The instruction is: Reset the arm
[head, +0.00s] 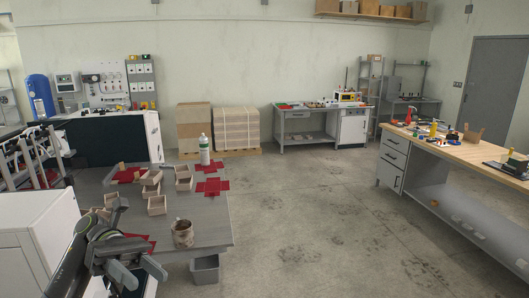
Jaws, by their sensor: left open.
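My left gripper (138,272) is in the lower left of the head view, at the end of my dark arm. Its two grey fingers are apart, and I see nothing between them. It appears in front of the near edge of the grey table (212,226), left of a brown mug-like container (183,233). I cannot tell its exact height against the tabletop. My right arm and gripper are not in view.
Small open cardboard boxes (157,205), red flat cross-shaped sheets (212,187) and a white bottle (204,150) are on the grey table. A white cabinet (35,240) stands close at left. A wood-topped workbench (460,150) is at right. The middle floor is clear.

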